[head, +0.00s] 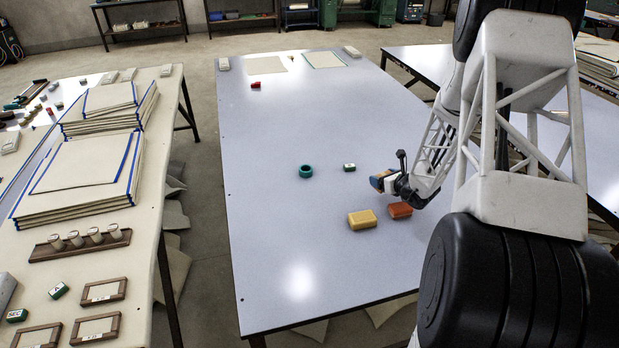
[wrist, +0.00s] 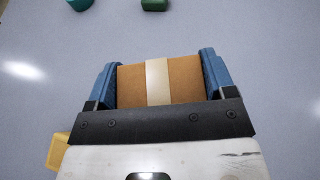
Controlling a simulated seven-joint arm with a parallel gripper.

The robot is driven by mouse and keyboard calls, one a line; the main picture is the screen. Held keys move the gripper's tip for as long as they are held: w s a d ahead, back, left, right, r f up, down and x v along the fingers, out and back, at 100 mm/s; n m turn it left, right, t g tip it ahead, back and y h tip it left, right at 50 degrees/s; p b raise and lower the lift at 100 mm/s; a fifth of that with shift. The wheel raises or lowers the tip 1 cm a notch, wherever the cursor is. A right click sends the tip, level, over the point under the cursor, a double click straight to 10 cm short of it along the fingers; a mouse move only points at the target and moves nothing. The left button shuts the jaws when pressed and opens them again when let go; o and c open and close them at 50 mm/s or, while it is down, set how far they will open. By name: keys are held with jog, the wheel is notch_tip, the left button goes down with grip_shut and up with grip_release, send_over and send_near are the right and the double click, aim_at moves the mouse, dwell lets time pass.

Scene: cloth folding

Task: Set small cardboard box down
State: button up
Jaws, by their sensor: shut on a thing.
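My gripper (wrist: 160,84) is shut on a small brown cardboard box (wrist: 184,78) with a pale tape strip down its middle. The blue fingers press on the box's left and right sides in the wrist view. In the head view my gripper (head: 384,181) is over the right part of the pale table (head: 270,220). There the box is small and mostly hidden by the gripper. I cannot tell whether the box touches the table.
A yellow block (head: 362,219) and a red-orange block (head: 400,210) lie just in front of the gripper. A green ring (head: 306,171) and a small green-and-white block (head: 349,167) lie to its left. The table's front and left areas are clear.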

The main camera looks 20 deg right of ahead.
jog(key=w+a+n+y, duration=0.1)
jog(key=a, duration=0.4)
jog(key=w+a+n+y, duration=0.1)
jog(key=w+a, duration=0.1)
jog(key=a, duration=0.4)
jog(key=w+a+n+g+y, duration=0.1)
jog(key=a, duration=0.5)
jog(key=shift+w+a+r, duration=0.1)
jog(key=shift+w+a, duration=0.05)
jog(key=a+n+y, duration=0.1)
jog(key=a, duration=0.5)
jog(key=a+n+g+y, duration=0.1)
jog(key=a, duration=0.5)
jog(key=a+n+g+y, duration=0.1)
jog(key=a, duration=0.5)
jog(key=shift+w, duration=0.1)
send_over(275, 178)
jog(key=shift+a+f, duration=0.1)
jog(key=shift+f, duration=0.6)
jog(key=shift+f, duration=0.1)
jog(key=shift+f, duration=1.6)
jog(key=shift+f, duration=0.15)
